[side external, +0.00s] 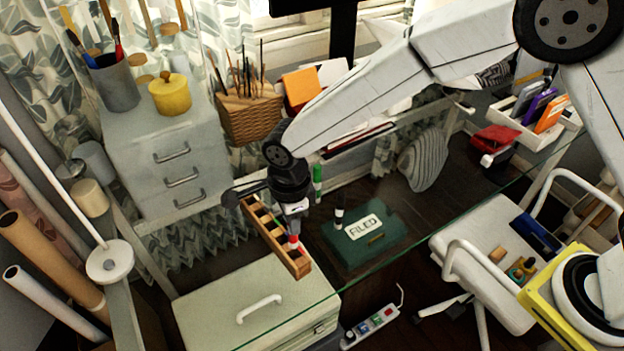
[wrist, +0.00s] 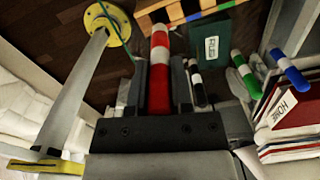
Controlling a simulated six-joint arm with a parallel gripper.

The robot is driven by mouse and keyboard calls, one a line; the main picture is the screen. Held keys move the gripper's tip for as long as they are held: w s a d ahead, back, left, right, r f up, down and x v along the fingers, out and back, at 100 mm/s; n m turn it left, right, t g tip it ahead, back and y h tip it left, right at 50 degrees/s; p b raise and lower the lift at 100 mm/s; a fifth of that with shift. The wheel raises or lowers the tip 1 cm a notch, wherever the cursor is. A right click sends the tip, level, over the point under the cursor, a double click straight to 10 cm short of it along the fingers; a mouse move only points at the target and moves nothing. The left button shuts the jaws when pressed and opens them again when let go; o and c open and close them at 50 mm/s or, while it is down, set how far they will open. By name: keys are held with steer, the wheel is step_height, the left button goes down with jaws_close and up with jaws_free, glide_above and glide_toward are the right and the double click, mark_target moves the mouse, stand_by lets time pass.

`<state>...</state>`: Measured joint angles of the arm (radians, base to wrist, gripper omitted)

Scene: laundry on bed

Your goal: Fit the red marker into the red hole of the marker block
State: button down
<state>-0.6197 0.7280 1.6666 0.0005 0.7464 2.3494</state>
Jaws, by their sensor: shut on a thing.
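The red marker (wrist: 160,62), with a white band, is held between the two fingers of my gripper (wrist: 161,88) in the wrist view. In the side view, its red part (side external: 293,241) shows below my gripper (side external: 293,212), over the near end of the wooden marker block (side external: 262,226). The block also shows at the top of the wrist view (wrist: 178,12), where the marker's far end reaches its edge. I cannot tell whether the marker is inside a hole. The red hole is not clearly visible.
A green marker (side external: 317,180) and a black marker (side external: 338,216) stand behind the block; a blue marker (wrist: 290,75) shows in the wrist view. A green "FILED" folder (side external: 365,238) lies right of the block. A pale box (side external: 225,290) with a handle is in front.

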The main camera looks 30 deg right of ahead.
mark_target(294, 242)
steer(key=shift+f, duration=3.6)
steer(key=shift+f, duration=0.15)
steer(key=c, duration=0.5)
jaws_free()
step_height(294, 242, up, 12)
steer(key=shift+r, duration=0.2)
